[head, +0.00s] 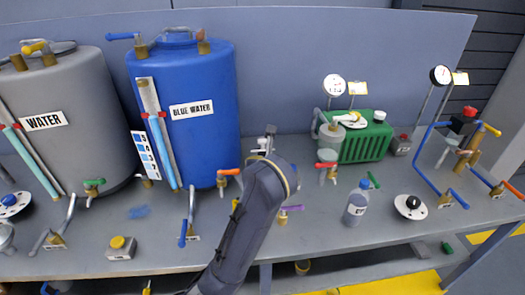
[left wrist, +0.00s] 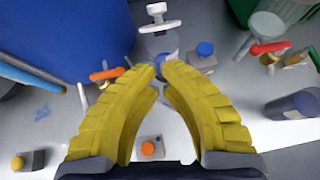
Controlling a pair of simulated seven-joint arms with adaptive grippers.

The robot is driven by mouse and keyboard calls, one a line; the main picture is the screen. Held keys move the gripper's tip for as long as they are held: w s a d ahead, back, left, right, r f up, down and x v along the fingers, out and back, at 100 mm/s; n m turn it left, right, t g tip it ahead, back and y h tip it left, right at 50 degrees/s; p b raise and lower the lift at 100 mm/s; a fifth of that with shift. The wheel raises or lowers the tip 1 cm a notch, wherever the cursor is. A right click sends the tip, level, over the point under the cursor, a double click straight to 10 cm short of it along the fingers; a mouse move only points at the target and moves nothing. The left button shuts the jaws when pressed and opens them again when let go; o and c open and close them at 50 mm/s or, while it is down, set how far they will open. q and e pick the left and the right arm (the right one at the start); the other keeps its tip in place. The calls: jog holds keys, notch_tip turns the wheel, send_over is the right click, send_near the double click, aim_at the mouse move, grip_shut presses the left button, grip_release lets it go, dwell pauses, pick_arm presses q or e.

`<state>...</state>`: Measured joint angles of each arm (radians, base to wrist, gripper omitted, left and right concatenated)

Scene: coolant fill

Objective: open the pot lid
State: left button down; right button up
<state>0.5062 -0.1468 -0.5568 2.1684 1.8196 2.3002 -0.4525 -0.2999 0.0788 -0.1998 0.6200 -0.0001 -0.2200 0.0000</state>
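I cannot tell for sure which vessel the task calls the pot. A small grey cylindrical pot (head: 329,138) with a flat round top stands beside a green ribbed box. In the left wrist view, a pale round top (left wrist: 267,25) shows at upper right, above a red valve handle. The blue water tank (head: 205,105) has a top with a loop handle. My left arm reaches in from the bottom centre of the head view and hides its gripper. In the left wrist view, my left gripper (left wrist: 162,69) has yellow fingers whose tips nearly meet, beside a small blue-and-white part. My right gripper is out of view.
A grey water tank (head: 62,115) stands at left. A bottle (head: 356,204), a round black-knobbed base (head: 411,206) and blue piping (head: 420,170) are to the right. An orange button (left wrist: 148,148) lies below the fingers.

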aim_at(262, 150)
pick_arm(q)
jog(key=x, duration=0.4)
jog(key=w+r+x, duration=0.1)
jog(key=x, duration=0.3)
jog(key=r+x, duration=0.1)
jog(key=x, duration=0.2)
jog(key=shift+w+a, duration=0.2)
jog(key=shift+w, duration=0.5)
jog(key=shift+r, duration=0.1)
